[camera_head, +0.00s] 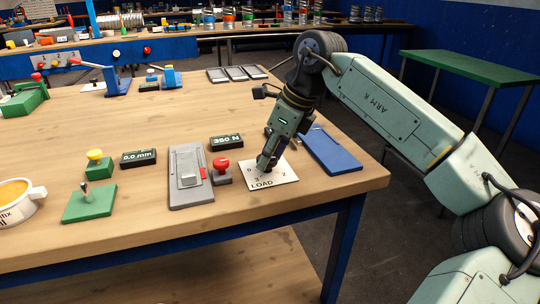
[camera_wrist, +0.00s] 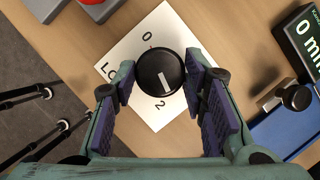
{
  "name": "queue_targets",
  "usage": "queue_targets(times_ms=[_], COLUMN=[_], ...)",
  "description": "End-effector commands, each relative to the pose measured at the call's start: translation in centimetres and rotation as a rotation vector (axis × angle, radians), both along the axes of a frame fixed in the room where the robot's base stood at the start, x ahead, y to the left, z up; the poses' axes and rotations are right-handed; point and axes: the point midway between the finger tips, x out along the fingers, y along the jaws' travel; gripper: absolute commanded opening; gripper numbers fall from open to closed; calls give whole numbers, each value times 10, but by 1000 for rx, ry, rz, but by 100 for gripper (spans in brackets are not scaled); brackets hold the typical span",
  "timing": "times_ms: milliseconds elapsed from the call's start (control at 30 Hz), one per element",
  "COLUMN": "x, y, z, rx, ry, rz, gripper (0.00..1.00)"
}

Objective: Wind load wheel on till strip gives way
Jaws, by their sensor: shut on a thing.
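The load wheel is a round black knob (camera_wrist: 160,68) with a white mark, on a white LOAD plate (camera_head: 286,172) with printed numbers. The mark lies slanted across the knob in the wrist view. My gripper (camera_head: 266,164) points down at the plate, its two purple-padded fingers (camera_wrist: 166,92) closed on either side of the knob; in the head view it mostly hides the knob. The grey test fixture (camera_head: 183,193) left of the plate bears a pale strip (camera_head: 188,165), which looks whole. A display (camera_head: 226,142) reads 350 N.
A red button (camera_head: 221,164) stands between fixture and plate. Another display (camera_head: 138,157) reads 0.0 mm. A blue tray (camera_head: 330,150) lies right of my gripper.

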Motion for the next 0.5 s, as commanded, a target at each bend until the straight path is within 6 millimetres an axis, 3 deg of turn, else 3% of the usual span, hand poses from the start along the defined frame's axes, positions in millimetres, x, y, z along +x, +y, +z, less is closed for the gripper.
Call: queue_targets(times_ms=[400, 433, 500], x=[0, 0, 0], y=[-1, -1, -1], z=[0, 0, 0], rx=[-2, -2, -1], ry=[1, 1, 0], rz=[-8, -8, -8], gripper=[11, 40, 45])
